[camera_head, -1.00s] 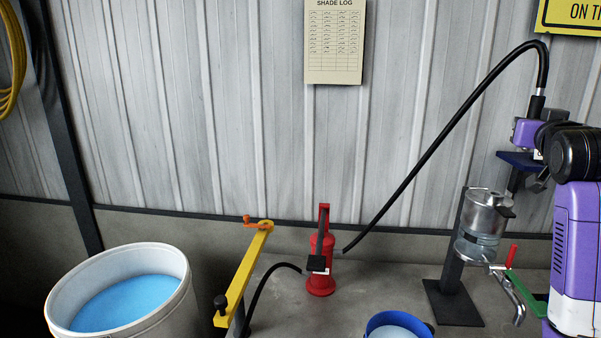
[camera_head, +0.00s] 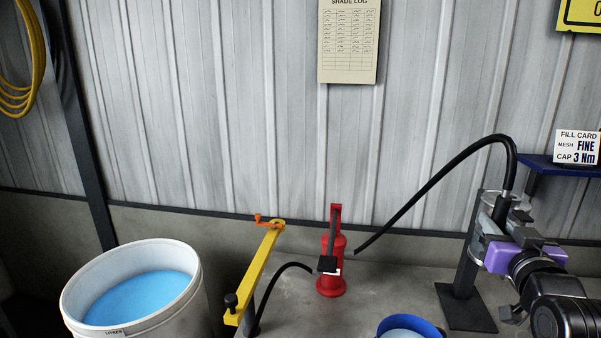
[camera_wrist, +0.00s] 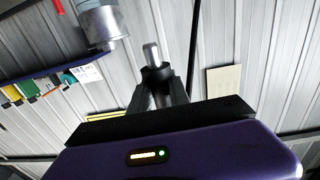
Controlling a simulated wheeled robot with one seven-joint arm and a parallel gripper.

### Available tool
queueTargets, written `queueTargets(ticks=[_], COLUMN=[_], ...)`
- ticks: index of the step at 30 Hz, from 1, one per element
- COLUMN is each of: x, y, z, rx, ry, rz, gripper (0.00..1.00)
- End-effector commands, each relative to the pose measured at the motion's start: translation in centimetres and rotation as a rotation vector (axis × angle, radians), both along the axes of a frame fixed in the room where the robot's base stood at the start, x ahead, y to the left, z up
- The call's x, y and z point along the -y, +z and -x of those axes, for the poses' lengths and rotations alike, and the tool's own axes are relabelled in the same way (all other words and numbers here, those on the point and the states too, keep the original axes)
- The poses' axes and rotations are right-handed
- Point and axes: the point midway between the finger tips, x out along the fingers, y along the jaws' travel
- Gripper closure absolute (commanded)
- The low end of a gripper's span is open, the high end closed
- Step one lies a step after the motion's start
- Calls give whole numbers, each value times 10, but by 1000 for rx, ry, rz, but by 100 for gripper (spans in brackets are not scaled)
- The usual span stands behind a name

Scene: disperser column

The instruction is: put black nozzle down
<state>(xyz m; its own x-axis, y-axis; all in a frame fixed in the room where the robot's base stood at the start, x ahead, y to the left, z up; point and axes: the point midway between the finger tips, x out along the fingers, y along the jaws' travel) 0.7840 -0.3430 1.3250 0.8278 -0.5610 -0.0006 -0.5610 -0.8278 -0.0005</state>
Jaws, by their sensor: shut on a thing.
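My gripper (camera_head: 506,212) is at the right in the head view, in front of the clear canister (camera_head: 483,208) on its dark stand. It is shut on the black nozzle (camera_wrist: 157,74), which shows between the dark fingers in the wrist view, with a silver piece at its end. In the head view the black hose (camera_head: 440,188) arches up and comes down to the gripper. The nozzle itself is mostly hidden there by the fingers. The hose runs back to the red pump (camera_head: 332,262) on the grey table.
A blue shelf (camera_head: 560,168) with a fill card (camera_head: 577,147) is at the right. A yellow arm (camera_head: 256,272) with an orange handle stands left of the pump. A blue-rimmed tub (camera_head: 437,332) and a white bucket (camera_head: 190,300) of blue liquid are in front. Bare table (camera_head: 385,290) lies around the pump.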

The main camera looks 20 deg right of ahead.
Motion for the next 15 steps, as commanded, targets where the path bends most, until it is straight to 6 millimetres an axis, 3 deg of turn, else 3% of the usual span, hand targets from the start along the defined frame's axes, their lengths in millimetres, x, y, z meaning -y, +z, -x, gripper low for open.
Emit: queueTargets(ticks=[1, 11, 15], x=[-12, -92, -136], y=[-17, -115, -168], z=[2, 13, 19], rx=[-5, -6, -9], ry=[19, 158, 236], rz=[-5, -7, -9], gripper=[100, 100, 100])
